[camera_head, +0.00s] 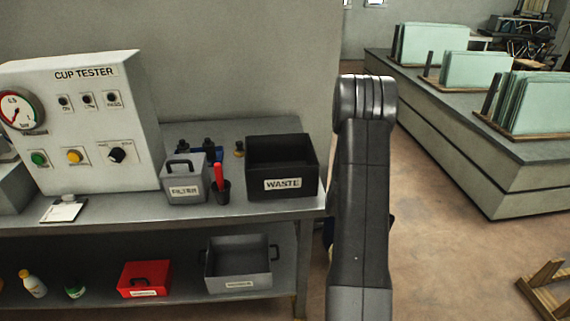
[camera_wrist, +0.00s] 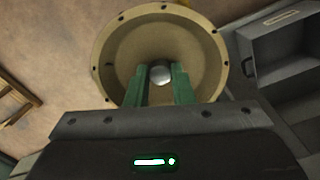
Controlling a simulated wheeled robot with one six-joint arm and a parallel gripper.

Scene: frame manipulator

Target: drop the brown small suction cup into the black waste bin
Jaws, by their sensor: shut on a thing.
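My gripper (camera_wrist: 160,78) is shut, its two green fingers closed around the metal stud at the middle of a round tan-brown suction cup (camera_wrist: 118,50) with small dark holes around its rim. The cup is held clear above the floor. In the head view my arm hides the gripper and the cup. The black waste bin (camera_head: 282,183), labelled WASTE, stands open-topped at the right end of the bench, left of my arm. A small brown piece (camera_head: 239,149) stands on the bench behind and left of the bin; I cannot tell what it is.
A grey handled bin (camera_head: 238,283) and a red box (camera_head: 144,279) are on the lower shelf. Floor is open right of the bench; a long counter (camera_head: 470,165) stands beyond.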

